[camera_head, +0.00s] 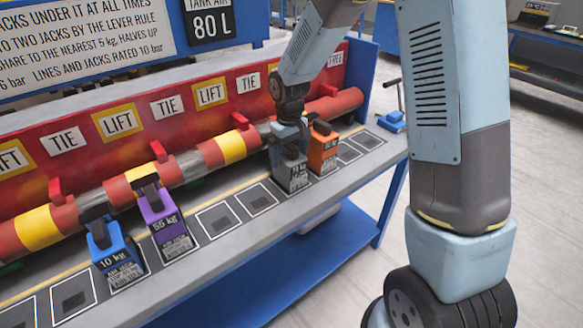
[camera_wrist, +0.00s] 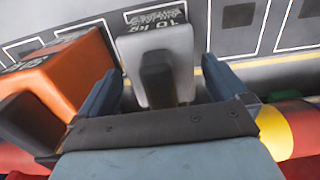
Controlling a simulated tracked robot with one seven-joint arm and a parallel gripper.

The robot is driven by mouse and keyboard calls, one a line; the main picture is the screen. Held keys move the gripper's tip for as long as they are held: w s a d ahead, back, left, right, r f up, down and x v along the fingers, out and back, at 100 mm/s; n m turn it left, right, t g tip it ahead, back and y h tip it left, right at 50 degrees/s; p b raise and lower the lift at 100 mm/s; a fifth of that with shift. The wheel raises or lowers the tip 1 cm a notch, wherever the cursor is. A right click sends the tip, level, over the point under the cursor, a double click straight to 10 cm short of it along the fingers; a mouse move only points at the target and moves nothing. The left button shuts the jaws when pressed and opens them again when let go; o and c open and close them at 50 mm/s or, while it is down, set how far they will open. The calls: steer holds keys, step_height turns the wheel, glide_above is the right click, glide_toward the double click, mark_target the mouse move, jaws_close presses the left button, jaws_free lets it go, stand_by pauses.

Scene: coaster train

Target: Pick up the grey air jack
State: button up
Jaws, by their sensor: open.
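The grey air jack (camera_head: 291,174) stands on the bench beside the red and yellow tube, just left of the orange jack. In the head view my gripper (camera_head: 288,140) is right above it and hides its upper part. In the wrist view the grey jack (camera_wrist: 160,50) shows between the two dark blue fingers of my gripper (camera_wrist: 162,82). The fingers are open, one on each side, with a visible gap on the right side. Whether either finger touches the jack I cannot tell.
The orange jack (camera_head: 322,147) stands close beside the grey one; in the wrist view it (camera_wrist: 65,75) is near the left finger. A purple jack (camera_head: 165,225) and a blue jack (camera_head: 115,255) stand further left. Empty marked squares (camera_head: 217,220) lie between.

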steer(key=shift+f, duration=0.55)
steer(key=shift+c, duration=0.5)
steer(key=c, duration=1.7)
